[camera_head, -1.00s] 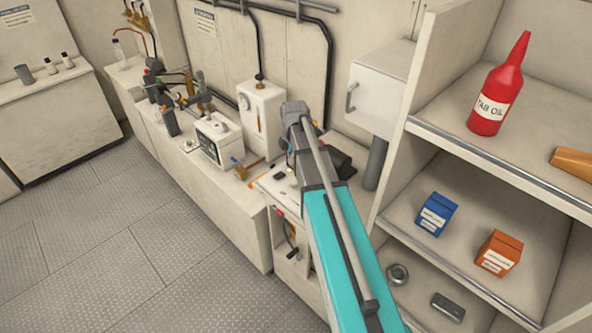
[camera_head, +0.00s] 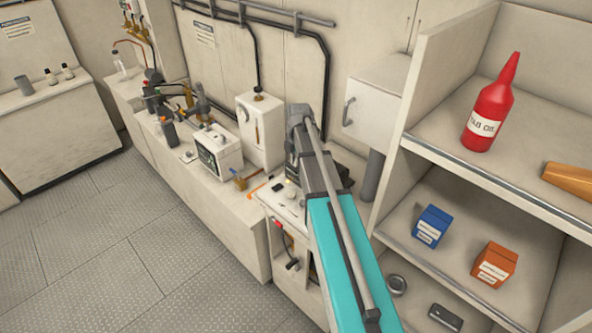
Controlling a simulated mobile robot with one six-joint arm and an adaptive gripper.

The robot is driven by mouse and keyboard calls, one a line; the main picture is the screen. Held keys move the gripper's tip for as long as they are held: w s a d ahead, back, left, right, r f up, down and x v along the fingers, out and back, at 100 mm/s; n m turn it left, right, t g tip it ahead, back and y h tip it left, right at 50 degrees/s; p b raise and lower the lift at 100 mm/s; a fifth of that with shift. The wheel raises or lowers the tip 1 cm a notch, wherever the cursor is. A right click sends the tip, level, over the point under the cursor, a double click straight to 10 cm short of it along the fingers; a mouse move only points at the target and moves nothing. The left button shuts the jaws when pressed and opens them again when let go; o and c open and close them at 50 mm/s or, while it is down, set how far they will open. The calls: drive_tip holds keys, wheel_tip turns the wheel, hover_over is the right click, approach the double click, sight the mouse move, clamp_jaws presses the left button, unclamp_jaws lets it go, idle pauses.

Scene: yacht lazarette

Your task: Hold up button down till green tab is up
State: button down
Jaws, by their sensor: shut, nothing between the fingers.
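My arm, with a turquoise link and a grey joint at its far end, reaches over a low counter unit (camera_head: 262,205). My gripper's fingers are not visible; the arm hides what lies behind it. On the unit's top, just left of my arm, are a small dark piece (camera_head: 278,187) and a small pale round piece (camera_head: 290,183). I cannot tell whether either is the up button. I cannot make out a green tab. A dark box-like thing (camera_head: 343,172) shows partly behind my arm.
A white box with a gauge (camera_head: 262,125), a screen device (camera_head: 220,150) and valves line the counter on the left. Shelves on the right hold a red bottle (camera_head: 487,115), a blue box (camera_head: 432,226) and an orange box (camera_head: 494,264). The metal floor (camera_head: 120,250) at left is clear.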

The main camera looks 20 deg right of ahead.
sight(292, 193)
drive_tip(key=shift+a+f+b, duration=0.15)
drive_tip(key=shift+f+b, duration=2.1)
drive_tip(key=shift+f, duration=0.05)
drive_tip(key=shift+a+f+b, duration=0.15)
drive_tip(key=shift+f+b, duration=2.05)
drive_tip(key=shift+f, duration=0.05)
drive_tip(key=shift+a+f+b, duration=0.15)
drive_tip(key=shift+f+b, duration=2.1)
drive_tip(key=shift+f, duration=0.05)
drive_tip(key=shift+f+b, duration=0.7)
drive_tip(key=shift+b, duration=0.05)
drive_tip(key=shift+s+a+f+b, duration=0.1)
drive_tip(key=shift+s+f+b, duration=0.2)
drive_tip(key=shift+b, duration=0.1)
drive_tip(key=shift+f, duration=0.1)
drive_tip(key=shift+w, duration=0.2)
drive_tip(key=shift+r, duration=0.25)
wheel_tip(292, 193, up, 14)
drive_tip(key=d+p, duration=0.1)
drive_tip(key=p, duration=1.3)
drive_tip(key=shift+f, duration=0.2)
